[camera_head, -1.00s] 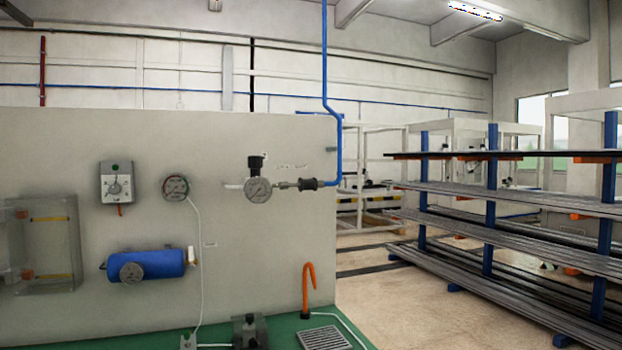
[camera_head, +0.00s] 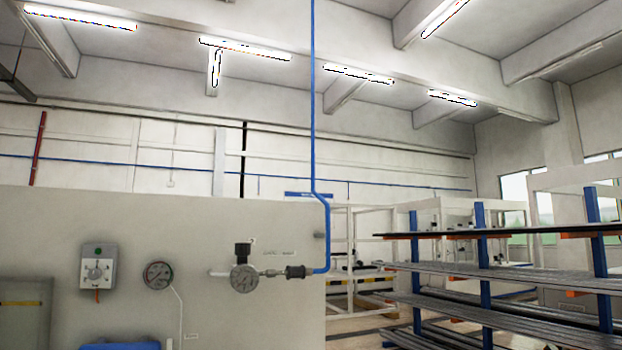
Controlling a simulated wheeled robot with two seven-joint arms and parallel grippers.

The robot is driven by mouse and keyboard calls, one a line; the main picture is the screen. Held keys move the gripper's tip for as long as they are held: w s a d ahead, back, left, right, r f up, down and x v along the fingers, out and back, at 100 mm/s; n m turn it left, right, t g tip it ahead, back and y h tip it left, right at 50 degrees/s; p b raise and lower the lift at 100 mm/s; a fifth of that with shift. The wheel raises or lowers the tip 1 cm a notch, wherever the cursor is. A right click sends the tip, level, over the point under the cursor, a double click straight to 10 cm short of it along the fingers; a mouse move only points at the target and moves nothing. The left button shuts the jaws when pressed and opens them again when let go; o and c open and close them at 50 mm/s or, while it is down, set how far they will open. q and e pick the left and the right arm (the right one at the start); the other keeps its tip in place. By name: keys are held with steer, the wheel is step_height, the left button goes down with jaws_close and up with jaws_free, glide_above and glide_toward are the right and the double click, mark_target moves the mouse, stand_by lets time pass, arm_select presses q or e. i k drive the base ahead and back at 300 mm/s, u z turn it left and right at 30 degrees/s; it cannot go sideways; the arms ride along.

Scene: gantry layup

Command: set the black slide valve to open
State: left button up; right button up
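A black slide valve (camera_head: 299,272) sits in line on the pipe on the grey panel. It joins the blue air pipe (camera_head: 321,240) on its right and a thin silver pipe on its left. A regulator with a black knob and a round gauge (camera_head: 243,278) is to its left. The valve is small here, and I cannot tell its position. Neither of my grippers shows in this view.
The grey panel (camera_head: 130,220) also carries a control box with a dial (camera_head: 98,268), a second gauge (camera_head: 158,275) and the top of a blue tank (camera_head: 120,346). A rack of long bars (camera_head: 480,283) stands at the right.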

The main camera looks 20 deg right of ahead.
mark_target(294, 272)
steer(key=u, duration=3.3)
steer(key=k, duration=1.65)
steer(key=z, duration=1.95)
